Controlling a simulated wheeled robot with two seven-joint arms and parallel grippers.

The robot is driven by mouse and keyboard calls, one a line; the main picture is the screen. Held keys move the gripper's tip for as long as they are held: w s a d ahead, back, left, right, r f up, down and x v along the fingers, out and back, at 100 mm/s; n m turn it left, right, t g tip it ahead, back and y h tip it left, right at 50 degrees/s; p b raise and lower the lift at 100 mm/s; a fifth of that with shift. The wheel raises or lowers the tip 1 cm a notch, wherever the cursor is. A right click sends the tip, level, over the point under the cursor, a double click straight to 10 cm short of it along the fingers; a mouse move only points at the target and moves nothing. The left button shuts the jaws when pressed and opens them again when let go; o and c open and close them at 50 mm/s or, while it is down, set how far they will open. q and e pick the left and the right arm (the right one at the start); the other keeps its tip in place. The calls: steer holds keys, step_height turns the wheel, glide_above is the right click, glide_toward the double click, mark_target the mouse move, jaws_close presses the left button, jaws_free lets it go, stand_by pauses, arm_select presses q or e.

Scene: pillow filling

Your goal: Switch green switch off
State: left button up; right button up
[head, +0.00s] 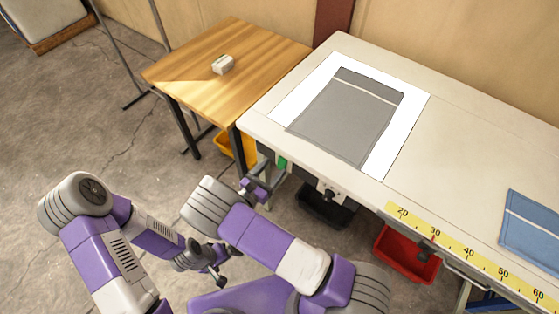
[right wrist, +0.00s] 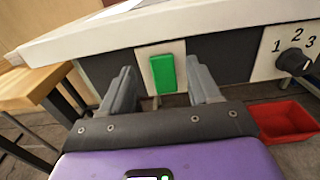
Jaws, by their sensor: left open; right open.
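The green switch (head: 282,162) is on the front side of the white table, near its left corner. In the right wrist view the switch (right wrist: 162,74) is a green rocker on a white plate, straight ahead between my fingers. My right gripper (head: 266,184) is open and empty just in front of it; its two fingers (right wrist: 164,92) frame the switch with a gap on each side. I cannot tell whether they touch the panel. My left gripper (head: 217,273) is open and empty, low over the floor, away from the table.
A dial (right wrist: 294,62) with numbers sits right of the switch. A red bin (head: 405,258), a black bin (head: 325,211) and a yellow bin (head: 232,148) are below. A wooden table (head: 235,78) holds a small white box (head: 223,65). Grey fabric (head: 348,116) lies on the white table (head: 462,120).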

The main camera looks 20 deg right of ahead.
mark_target(282, 160)
steer(key=shift+x, duration=1.7)
arm_select(q)
steer(key=shift+w+d+r, duration=0.1)
steer(key=shift+w+d, duration=0.15)
steer(key=shift+w, duration=0.45)
arm_select(e)
steer(key=shift+c, duration=0.3)
steer(key=shift+s, duration=0.1)
steer(key=c, duration=1)
steer(key=t+h+b, duration=0.1)
steer(key=b, duration=0.1)
steer(key=f+t+h+b, duration=0.1)
steer(key=b, duration=0.1)
steer(key=shift+s+a+f+h+b, duration=0.15)
steer(key=shift+a+f+h+b, duration=0.15)
steer(key=shift+b, duration=0.1)
steer(key=shift+t+h+b, duration=0.3)
steer(key=shift+h+b, duration=0.1)
steer(key=shift+b, duration=0.15)
arm_select(q)
step_height(282, 160, down, 6)
arm_select(e)
steer(key=shift+s+r, duration=0.1)
